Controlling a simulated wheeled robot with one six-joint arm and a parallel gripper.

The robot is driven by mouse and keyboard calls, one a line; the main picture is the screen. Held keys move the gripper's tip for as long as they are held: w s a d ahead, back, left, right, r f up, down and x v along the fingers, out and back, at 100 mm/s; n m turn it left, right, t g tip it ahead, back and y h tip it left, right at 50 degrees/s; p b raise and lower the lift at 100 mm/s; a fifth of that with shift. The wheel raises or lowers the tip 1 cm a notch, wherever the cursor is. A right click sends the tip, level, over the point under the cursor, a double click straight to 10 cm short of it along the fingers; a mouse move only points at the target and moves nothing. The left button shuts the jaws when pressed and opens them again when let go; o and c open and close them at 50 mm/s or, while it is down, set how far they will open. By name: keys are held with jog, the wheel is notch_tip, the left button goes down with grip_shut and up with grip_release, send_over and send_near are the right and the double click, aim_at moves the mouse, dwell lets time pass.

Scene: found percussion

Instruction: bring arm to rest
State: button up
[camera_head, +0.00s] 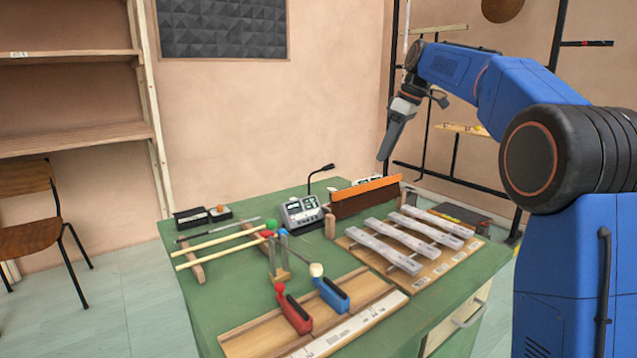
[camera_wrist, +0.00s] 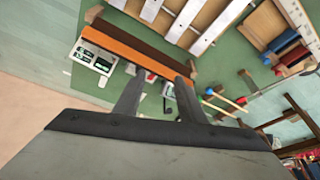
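My blue arm (camera_head: 455,75) reaches in from the right in the head view. My gripper (camera_head: 385,155) points down in the air above the far side of the green table (camera_head: 235,290), apart from everything on it. In the wrist view the two fingers of my gripper (camera_wrist: 161,80) stand apart with nothing held between them. Beyond them in that view lies the long block with an orange top (camera_wrist: 125,48).
The table carries metal bars (camera_head: 420,235) on a board, red (camera_head: 293,312) and blue (camera_head: 331,294) blocks, wooden sticks (camera_head: 215,240) and a grey device (camera_head: 301,212). A black rack (camera_head: 457,160) stands behind. A shelf (camera_head: 75,140) and chair (camera_head: 30,235) are at left.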

jog(key=s+d+f+m+t+h, duration=0.1)
jog(key=s+d+f+m, duration=0.1)
jog(key=s, duration=0.7)
jog(key=s+d+f+m, duration=0.2)
jog(key=s, duration=0.6)
jog(key=s+d+f+m+t+h, duration=0.1)
jog(key=s+f+m, duration=0.2)
jog(key=s, duration=0.6)
jog(key=s+d+f+m, duration=0.2)
jog(key=s+f, duration=0.7)
jog(key=s, duration=0.2)
jog(key=s+d+f+m+t+h, duration=0.1)
jog(key=s+d+f+m, duration=0.1)
jog(key=s+f, duration=0.8)
jog(key=shift+s+d+f+m+h, duration=0.15)
jog(key=shift+s+m+h, duration=0.15)
jog(key=shift+s+m, duration=0.35)
